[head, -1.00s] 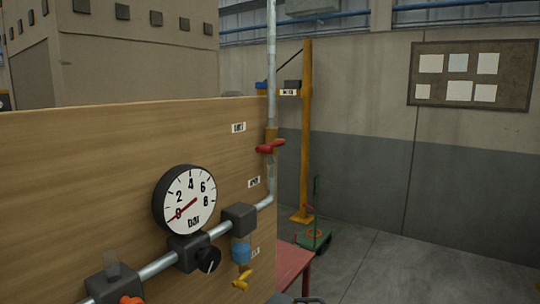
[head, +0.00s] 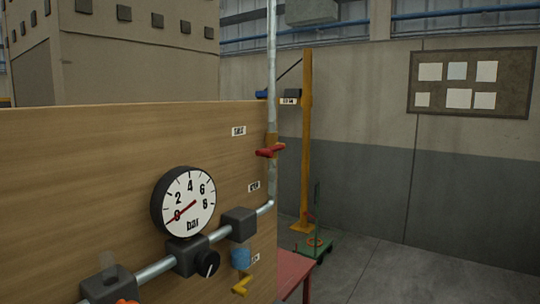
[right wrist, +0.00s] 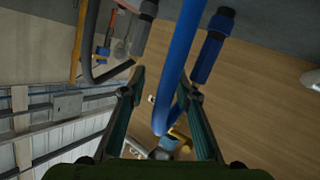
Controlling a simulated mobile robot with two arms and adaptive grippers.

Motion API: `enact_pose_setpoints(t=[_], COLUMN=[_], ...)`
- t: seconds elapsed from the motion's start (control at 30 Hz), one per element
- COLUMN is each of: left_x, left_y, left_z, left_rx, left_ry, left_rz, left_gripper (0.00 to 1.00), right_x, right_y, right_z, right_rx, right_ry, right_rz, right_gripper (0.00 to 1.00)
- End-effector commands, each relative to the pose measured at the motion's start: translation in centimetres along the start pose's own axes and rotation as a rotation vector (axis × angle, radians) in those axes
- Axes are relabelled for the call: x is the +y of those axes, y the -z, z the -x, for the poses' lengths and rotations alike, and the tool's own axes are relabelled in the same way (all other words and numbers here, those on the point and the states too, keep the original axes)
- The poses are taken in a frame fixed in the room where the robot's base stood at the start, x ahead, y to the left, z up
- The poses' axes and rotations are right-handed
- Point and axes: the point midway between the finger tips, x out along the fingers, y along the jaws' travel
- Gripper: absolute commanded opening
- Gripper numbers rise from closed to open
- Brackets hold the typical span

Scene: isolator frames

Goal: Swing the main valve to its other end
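A red lever handle (head: 270,151) sits on the vertical pipe at the right edge of the wooden panel (head: 90,190) in the head view. It lies roughly across the pipe. A small yellow handle (head: 242,286) hangs below a blue fitting (head: 241,258) lower on the panel. No readable label tells me which is the main valve. My right gripper (right wrist: 165,80) shows only in the right wrist view, its fingers spread apart. A blue hose (right wrist: 183,60) crosses between the fingers in the picture; contact cannot be told. My left gripper is in neither view.
A round gauge (head: 184,201) has its red needle near 0. A black knob (head: 207,264) and an orange part (head: 128,301) are along the lower pipe. A red table (head: 294,271) and green cart (head: 314,247) stand behind the panel. The floor at right is clear.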

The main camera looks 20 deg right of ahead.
Motion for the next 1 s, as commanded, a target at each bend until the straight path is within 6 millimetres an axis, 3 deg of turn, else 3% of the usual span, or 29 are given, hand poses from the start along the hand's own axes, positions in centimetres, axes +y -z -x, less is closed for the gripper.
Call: enact_pose_setpoints(t=[0.03, 0.1, 0.23, 0.4, 0.5, 0.63, 0.8, 1.0], left_x=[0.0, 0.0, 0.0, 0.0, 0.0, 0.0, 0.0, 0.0], left_y=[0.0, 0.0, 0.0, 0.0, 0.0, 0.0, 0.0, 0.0], left_z=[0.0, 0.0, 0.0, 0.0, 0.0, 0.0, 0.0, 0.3], left_rx=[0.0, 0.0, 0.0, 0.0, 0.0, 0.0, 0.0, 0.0], left_ry=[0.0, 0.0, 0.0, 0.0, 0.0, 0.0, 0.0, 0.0], left_rz=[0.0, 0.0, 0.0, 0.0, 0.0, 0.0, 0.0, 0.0], left_gripper=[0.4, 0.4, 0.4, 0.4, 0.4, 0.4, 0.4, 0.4], right_x=[1.4, 3.0, 5.8, 9.3, 11.7, 14.7, 17.6, 18.1], right_y=[3.4, 8.3, 17.2, 26.7, 30.6, 33.6, 34.9, 35.5], right_z=[-1.4, -2.8, -3.6, -1.6, 0.7, 4.0, 7.3, 8.2], right_rx=[0.1, 0.249, 0.514, 0.781, 0.882, 0.943, 0.951, 0.948], right_ry=[-0.004, 0.009, 0.066, 0.188, 0.277, 0.386, 0.48, 0.515], right_rz=[0.034, 0.075, 0.174, 0.342, 0.451, 0.576, 0.672, 0.697], right_gripper=[0.29, 0.29, 0.29, 0.29, 0.29, 0.29, 0.29, 0.29])
